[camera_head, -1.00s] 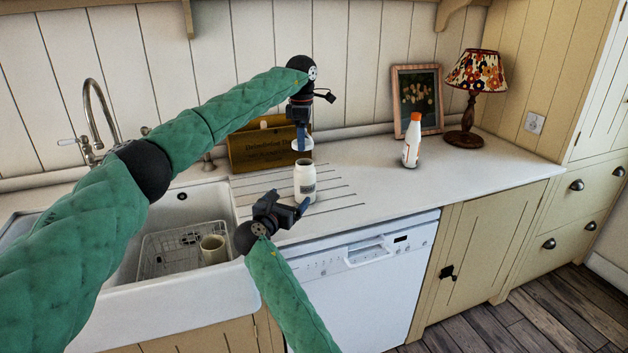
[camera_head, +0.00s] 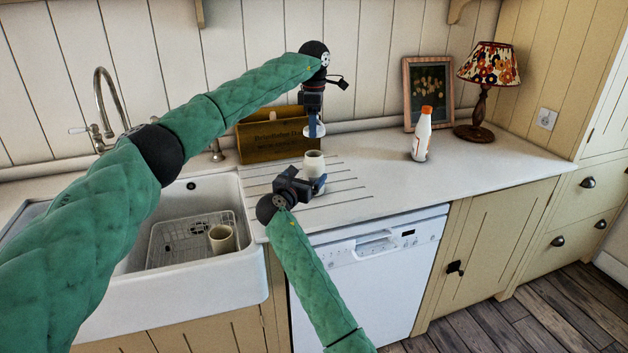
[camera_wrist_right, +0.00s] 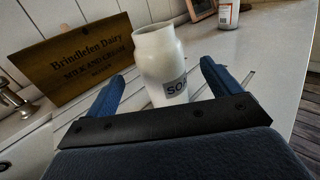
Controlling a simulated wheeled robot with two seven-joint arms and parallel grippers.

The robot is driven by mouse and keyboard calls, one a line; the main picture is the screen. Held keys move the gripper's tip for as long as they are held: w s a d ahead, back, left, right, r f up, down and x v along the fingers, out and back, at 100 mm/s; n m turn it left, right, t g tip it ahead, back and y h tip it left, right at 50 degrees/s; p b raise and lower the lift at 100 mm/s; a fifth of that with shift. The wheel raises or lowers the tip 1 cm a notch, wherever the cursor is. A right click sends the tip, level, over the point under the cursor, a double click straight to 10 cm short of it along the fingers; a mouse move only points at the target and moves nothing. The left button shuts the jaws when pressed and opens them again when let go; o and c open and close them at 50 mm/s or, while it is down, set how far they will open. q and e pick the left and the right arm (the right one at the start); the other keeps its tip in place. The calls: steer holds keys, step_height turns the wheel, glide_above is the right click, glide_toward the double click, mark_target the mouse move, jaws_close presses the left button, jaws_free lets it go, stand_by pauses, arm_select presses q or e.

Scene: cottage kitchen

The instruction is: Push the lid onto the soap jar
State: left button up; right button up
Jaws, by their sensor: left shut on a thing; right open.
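The white soap jar (camera_head: 314,161) stands upright and open-mouthed on the counter's grooved drainer. Its dark label, partly readable as "SO", shows in the right wrist view (camera_wrist_right: 165,60). My left gripper (camera_head: 315,121) points down above the jar, shut on a small pale lid (camera_head: 316,131). A gap shows between lid and jar mouth. My right gripper (camera_head: 312,186) is low at the near side of the jar and hides its lower part. In the right wrist view its blue fingers (camera_wrist_right: 160,82) are open, one on each side of the jar, with gaps visible on both sides.
A wooden dairy crate (camera_head: 268,140) stands behind, against the wall. The sink (camera_head: 215,290) is left, with a wire rack (camera_head: 165,247) and a beige cup (camera_head: 222,238) in it. A white bottle (camera_head: 421,140), a picture frame (camera_head: 407,92) and a lamp (camera_head: 480,100) stand right. The counter between is clear.

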mark_target(308, 172)
arm_select(q)
steer(key=shift+s+a+r, duration=0.1)
steer(key=shift+s+r, duration=0.1)
steer(key=shift+s, duration=0.05)
arm_select(e)
steer(key=shift+r+x, duration=0.25)
steer(key=shift+x, duration=0.9)
arm_select(q)
steer(key=shift+w+f, duration=0.4)
arm_select(e)
steer(key=w, duration=0.1)
steer(key=w+f, duration=0.1)
steer(key=shift+w+d, duration=0.3)
steer(key=shift+d, duration=0.1)
steer(key=shift+w+d+r, duration=0.1)
steer(key=shift+w+d, duration=0.05)
steer(key=shift+w, duration=0.2)
arm_select(q)
steer(key=shift+s+r, duration=0.25)
steer(key=shift+r, duration=0.05)
arm_select(e)
steer(key=shift+w+d+r, duration=0.1)
steer(key=shift+d+r, duration=0.15)
arm_select(q)
steer(key=shift+w+f, duration=0.1)
arm_select(e)
steer(key=shift+f, duration=0.1)
